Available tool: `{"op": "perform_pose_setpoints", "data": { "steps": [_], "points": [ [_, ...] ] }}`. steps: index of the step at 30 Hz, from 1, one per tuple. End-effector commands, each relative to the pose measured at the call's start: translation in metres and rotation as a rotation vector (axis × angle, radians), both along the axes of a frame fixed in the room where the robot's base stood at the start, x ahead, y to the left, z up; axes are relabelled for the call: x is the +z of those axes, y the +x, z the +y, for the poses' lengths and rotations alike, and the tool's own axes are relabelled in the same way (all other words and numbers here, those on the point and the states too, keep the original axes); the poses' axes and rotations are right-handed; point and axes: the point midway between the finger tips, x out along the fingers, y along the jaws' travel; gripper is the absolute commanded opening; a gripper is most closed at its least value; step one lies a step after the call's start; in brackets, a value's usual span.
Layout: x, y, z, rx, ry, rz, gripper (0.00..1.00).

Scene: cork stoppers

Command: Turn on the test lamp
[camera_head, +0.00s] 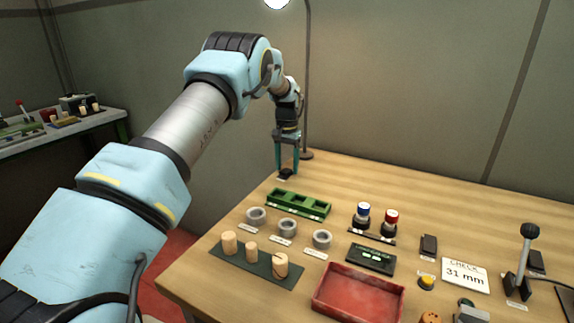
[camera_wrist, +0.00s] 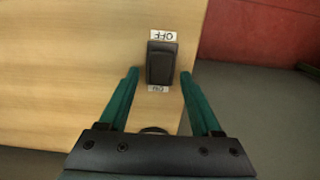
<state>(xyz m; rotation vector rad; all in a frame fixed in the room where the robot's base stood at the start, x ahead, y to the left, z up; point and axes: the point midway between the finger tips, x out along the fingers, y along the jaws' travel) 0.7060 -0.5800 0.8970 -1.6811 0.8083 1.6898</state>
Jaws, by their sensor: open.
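A black rocker switch (camera_wrist: 162,63) lies on the table in the wrist view, with an OFF label (camera_wrist: 163,35) at its far end and an ON label (camera_wrist: 158,89) at its near end. My gripper (camera_wrist: 160,76) is open and empty, its green fingers on either side of the switch; contact cannot be told. In the head view, my gripper (camera_head: 288,170) points down at the table's back left corner, over the dark switch (camera_head: 285,174). The lamp head (camera_head: 277,4) is a white globe on a tall pole, cut by the top edge; whether it is lit is unclear.
The lamp pole (camera_head: 307,90) stands just behind my gripper. A green tray (camera_head: 298,204), grey rings (camera_head: 288,227), corks on a dark mat (camera_head: 255,265) and a red tray (camera_head: 358,293) lie nearer. A black lever (camera_head: 524,260) stands at right. The back middle of the table is clear.

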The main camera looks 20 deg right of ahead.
Motion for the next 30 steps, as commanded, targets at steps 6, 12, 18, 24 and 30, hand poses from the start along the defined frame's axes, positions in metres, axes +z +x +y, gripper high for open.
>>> {"op": "perform_pose_setpoints", "data": {
  "steps": [6,12,18,24,30],
  "points": [
    [0.01,0.001,0.0,0.0,-0.001,-0.001,0.65],
    [0.047,0.001,-0.001,0.0,-0.004,-0.003,0.65],
    [0.084,0.001,-0.001,0.0,-0.003,-0.003,0.65],
    [0.104,0.001,0.0,0.0,0.0,-0.001,0.65],
    [0.108,0.0,0.0,0.0,0.0,0.0,0.65]
  ]
}}
